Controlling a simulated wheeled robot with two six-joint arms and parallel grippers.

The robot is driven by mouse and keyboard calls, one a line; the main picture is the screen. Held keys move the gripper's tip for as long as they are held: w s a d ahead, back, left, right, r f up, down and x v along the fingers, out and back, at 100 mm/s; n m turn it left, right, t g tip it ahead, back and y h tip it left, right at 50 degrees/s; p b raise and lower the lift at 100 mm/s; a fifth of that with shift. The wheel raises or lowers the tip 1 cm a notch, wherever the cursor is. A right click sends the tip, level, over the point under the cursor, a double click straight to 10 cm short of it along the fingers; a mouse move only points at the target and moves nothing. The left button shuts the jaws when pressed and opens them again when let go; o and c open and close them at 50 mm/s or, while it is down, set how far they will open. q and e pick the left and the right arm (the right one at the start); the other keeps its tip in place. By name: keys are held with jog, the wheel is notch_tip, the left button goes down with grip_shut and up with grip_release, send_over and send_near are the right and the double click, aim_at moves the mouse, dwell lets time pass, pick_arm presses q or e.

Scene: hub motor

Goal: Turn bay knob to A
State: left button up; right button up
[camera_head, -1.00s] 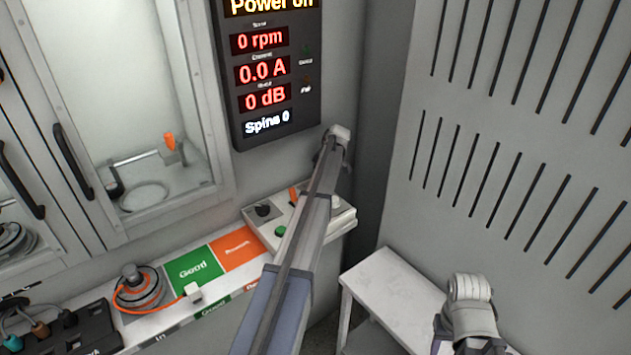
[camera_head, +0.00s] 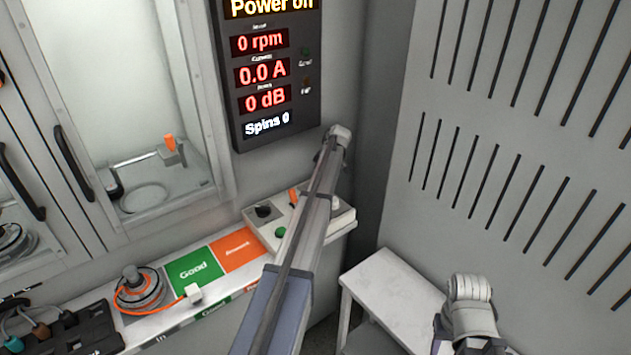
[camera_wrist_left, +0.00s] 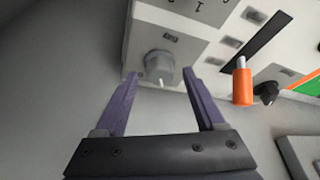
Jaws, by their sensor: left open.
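The control box (camera_head: 257,228) sits on the shelf under the display. In the left wrist view, a grey round knob (camera_wrist_left: 159,64) with a white mark stands on the box panel (camera_wrist_left: 190,20). My left gripper (camera_wrist_left: 161,75) is open, its two fingertips on either side of the grey knob. I cannot tell whether they touch it. My right gripper is not in view; only my right arm shows at lower right.
An orange-handled lever (camera_wrist_left: 243,82) and a black knob (camera_wrist_left: 267,93) sit on the same box, near the gripper. A green button (camera_head: 280,232) is on its front. The display (camera_head: 265,75) reads "Power on". A wound hub part (camera_head: 140,287) stands left of the green "Good" area (camera_head: 194,269).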

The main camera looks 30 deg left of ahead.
pick_arm(q)
jog(key=p+v, duration=0.6)
jog(key=v, duration=0.1)
jog(key=shift+r, duration=0.15)
jog(key=shift+d, duration=0.1)
jog(key=s+d+f+m+h, duration=0.1)
jog(key=s+d+m+h, duration=0.1)
jog(key=s+d+m, duration=1.05)
jog(key=s+d+f+m+h, duration=0.15)
jog(key=s+d+m, duration=0.45)
jog(key=s+d, duration=1.4)
jog(key=s+d+m, duration=0.3)
jog(key=s+d, duration=0.3)
jog(key=d, duration=0.2)
jog(key=shift+d+r, duration=0.2)
jog(key=shift+r, duration=0.25)
jog(key=shift+a+m, duration=0.1)
jog(key=shift+m, duration=0.15)
